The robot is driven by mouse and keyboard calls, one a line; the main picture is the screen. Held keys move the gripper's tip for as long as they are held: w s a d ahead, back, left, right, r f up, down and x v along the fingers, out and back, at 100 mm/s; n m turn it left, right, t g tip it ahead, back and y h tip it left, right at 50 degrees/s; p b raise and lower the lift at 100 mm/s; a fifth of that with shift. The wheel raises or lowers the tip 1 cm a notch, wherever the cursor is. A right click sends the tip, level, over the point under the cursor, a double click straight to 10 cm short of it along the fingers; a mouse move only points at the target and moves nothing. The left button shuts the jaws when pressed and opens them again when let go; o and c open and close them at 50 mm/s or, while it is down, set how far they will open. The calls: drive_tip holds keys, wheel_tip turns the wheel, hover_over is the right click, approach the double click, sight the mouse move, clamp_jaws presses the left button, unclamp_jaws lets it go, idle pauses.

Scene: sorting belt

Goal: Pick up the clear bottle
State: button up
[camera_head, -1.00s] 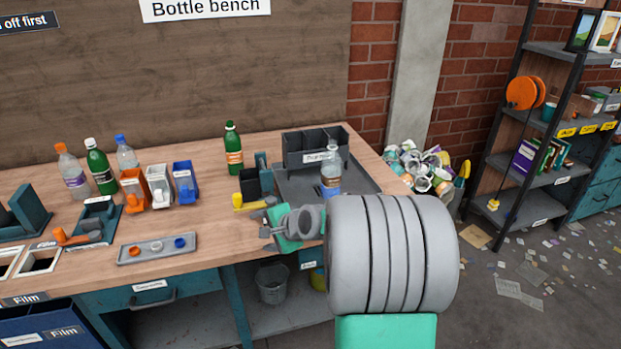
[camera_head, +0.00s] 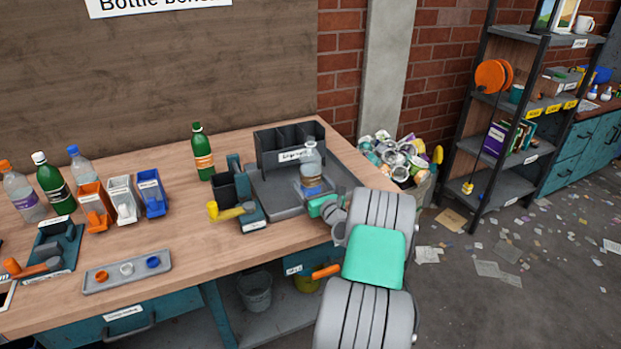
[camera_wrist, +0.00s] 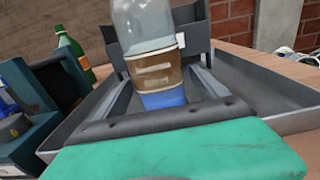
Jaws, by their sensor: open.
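A clear bottle (camera_head: 311,158) with a brown and blue label stands upright on the grey tray (camera_head: 268,200) at the right end of the bench. In the wrist view, the bottle (camera_wrist: 146,24) fills the upper middle and its top is cut off. My gripper (camera_head: 313,198) is open and low at the tray, close to the bottle's lower part. In the wrist view, my gripper's two grey fingers (camera_wrist: 160,82) reach forward on either side of the label. I cannot tell whether they touch it.
A grey divided bin (camera_head: 290,143) stands behind the bottle. A black-and-teal fixture with a yellow handle (camera_head: 226,211) is left of the tray. A green bottle (camera_head: 202,152) stands further back. Two other clear bottles (camera_head: 83,166) (camera_head: 22,195) stand at the left.

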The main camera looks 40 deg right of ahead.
drive_tip(key=shift+w, duration=0.4)
drive_tip(key=shift+d, duration=0.1)
drive_tip(key=shift+c, duration=0.5)
drive_tip(key=shift+r, duration=0.15)
drive_tip(key=c, duration=1.6)
